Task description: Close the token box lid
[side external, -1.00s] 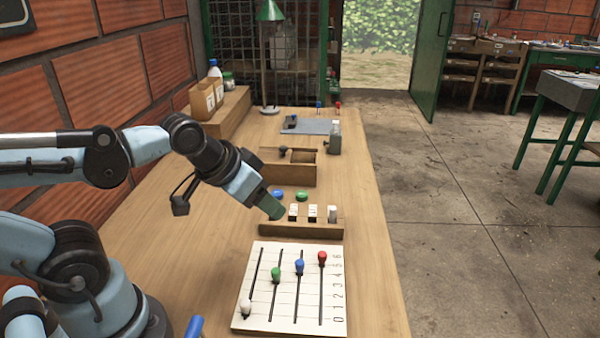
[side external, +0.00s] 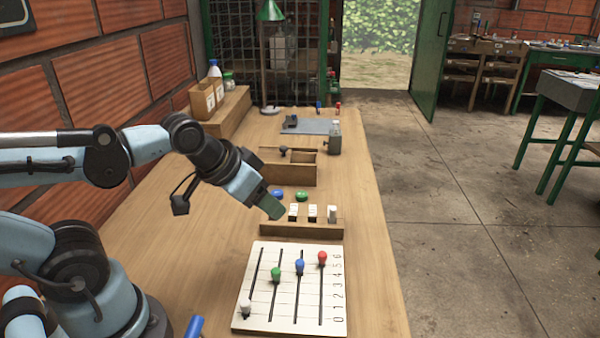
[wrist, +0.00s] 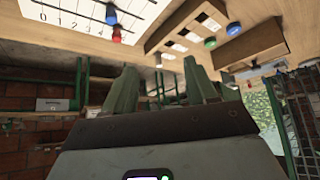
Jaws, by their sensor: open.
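The token box (side external: 288,176) is a low wooden box on the bench in the side view, beyond the blue and green buttons. A dark knob (side external: 284,150) stands at its top left, apparently on the lid. An open-looking compartment shows to the right of the knob, so the lid seems partly open; its exact edge is too small to tell. My gripper (side external: 273,208) is in front of the box, by the switch block, and apart from the box. In the wrist view my gripper (wrist: 162,82) has its two green fingers spread with nothing between them.
A switch block (side external: 300,229) with white switches lies right by my gripper. A blue button (side external: 277,194) and a green button (side external: 302,196) sit between it and the box. A slider board (side external: 290,288) lies nearer.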

